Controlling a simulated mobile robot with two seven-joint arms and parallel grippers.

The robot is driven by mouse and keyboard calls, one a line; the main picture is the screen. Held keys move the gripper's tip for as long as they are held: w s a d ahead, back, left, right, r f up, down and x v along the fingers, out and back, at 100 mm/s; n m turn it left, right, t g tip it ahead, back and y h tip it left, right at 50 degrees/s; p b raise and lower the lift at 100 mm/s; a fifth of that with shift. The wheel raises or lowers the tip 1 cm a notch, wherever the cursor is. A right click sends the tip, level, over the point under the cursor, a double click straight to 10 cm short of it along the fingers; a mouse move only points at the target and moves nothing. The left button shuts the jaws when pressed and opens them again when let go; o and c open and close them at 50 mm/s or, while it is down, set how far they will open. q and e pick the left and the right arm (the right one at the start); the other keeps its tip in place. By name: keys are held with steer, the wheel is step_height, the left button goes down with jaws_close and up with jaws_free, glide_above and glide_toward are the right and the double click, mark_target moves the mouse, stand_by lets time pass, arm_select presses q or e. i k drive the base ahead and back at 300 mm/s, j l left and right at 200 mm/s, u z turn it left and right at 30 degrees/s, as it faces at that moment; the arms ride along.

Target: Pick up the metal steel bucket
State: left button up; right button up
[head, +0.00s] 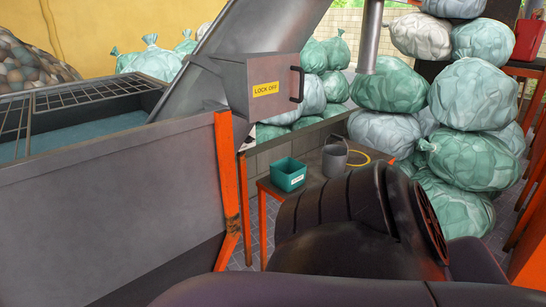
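The grey metal bucket (335,159) stands upright on a small table with orange legs, near the middle of the head view. Its handle arches above the rim. A teal bin (289,174) stands on the same table to its left. A yellow ring (364,154) lies to its right. Large dark links, which look like my arm, fill the lower right of the view, in front of the table's right part. Neither gripper's fingers can be seen, and no contact with the bucket shows.
A big grey hopper (110,190) with an orange corner post fills the left. A grey box marked LOCK OFF (262,90) hangs above the table. Stacked green and pale bags (470,95) stand at the right. An orange-framed rack (530,200) stands at the right edge.

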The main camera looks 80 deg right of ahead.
mark_target(334, 157)
steer(key=z, duration=3)
steer(key=i+u, duration=0.1)
steer(key=u, duration=0.35)
steer(key=i+l+u, duration=0.1)
steer(key=u, duration=0.4)
steer(key=i+l+u, duration=0.3)
steer(key=l, duration=0.25)
steer(key=l+u, duration=0.1)
steer(key=l, duration=0.2)
steer(key=i+l+u, duration=0.15)
steer(key=l, duration=0.25)
steer(key=i+l+u, duration=0.1)
steer(key=l, duration=0.35)
steer(key=i+l, duration=0.1)
steer(key=l, duration=0.3)
steer(key=i+l, duration=0.1)
steer(key=l, duration=0.35)
steer(key=i+l+u, duration=0.1)
steer(key=l, duration=0.3)
steer(key=i+l, duration=0.1)
steer(key=l, duration=0.35)
